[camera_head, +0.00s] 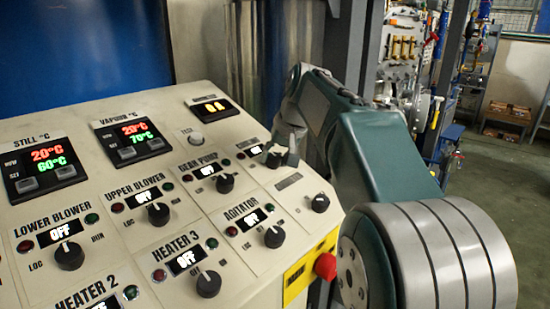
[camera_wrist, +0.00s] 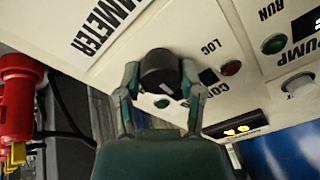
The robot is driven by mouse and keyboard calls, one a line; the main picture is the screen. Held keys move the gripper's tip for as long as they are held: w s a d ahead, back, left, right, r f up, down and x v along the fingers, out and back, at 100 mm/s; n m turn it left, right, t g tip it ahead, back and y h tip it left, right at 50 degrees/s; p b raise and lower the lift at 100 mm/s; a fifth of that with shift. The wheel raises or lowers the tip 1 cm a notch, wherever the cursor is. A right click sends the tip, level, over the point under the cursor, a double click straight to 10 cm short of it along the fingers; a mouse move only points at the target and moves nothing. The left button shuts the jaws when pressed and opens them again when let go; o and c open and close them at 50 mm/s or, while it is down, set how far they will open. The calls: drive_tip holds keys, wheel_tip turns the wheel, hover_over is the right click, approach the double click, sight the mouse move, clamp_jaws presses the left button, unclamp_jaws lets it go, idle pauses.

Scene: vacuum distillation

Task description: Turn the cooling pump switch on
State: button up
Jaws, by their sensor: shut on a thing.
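The control panel (camera_head: 110,200) fills the left and middle of the head view. My gripper (camera_head: 281,155) is at its upper right, beside the partly covered "COOLI..." label and its small display (camera_head: 256,150). In the wrist view my gripper (camera_wrist: 160,82) has its two fingers on opposite sides of a round black knob (camera_wrist: 160,66), shut on it. The knob is the one by the cooling pump label. Its pointer direction cannot be told. A red lamp (camera_wrist: 231,68) and a green lamp (camera_wrist: 162,103) sit near it. The cooling pump display's reading is not legible.
Other black knobs sit close by, such as the gear pump knob (camera_head: 226,183) and agitator knob (camera_head: 274,237); their displays read OFF. A red button (camera_head: 325,266) sticks out at the panel's lower right edge. A metal cylinder (camera_head: 262,55) stands behind the panel.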

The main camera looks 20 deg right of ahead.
drive_tip(key=m, duration=0.6)
drive_tip(key=shift+s+f, duration=0.1)
drive_tip(key=shift+f, duration=0.15)
drive_tip(key=m, duration=0.4)
drive_tip(key=shift+m+h, duration=0.4)
drive_tip(key=o, duration=1.2)
drive_tip(key=shift+a, duration=0.1)
drive_tip(key=shift+c, duration=0.2)
drive_tip(key=shift+r, duration=0.15)
drive_tip(key=a+v, duration=0.1)
drive_tip(key=v, duration=1)
drive_tip(key=shift+d+r, duration=0.35)
drive_tip(key=shift+d, duration=0.15)
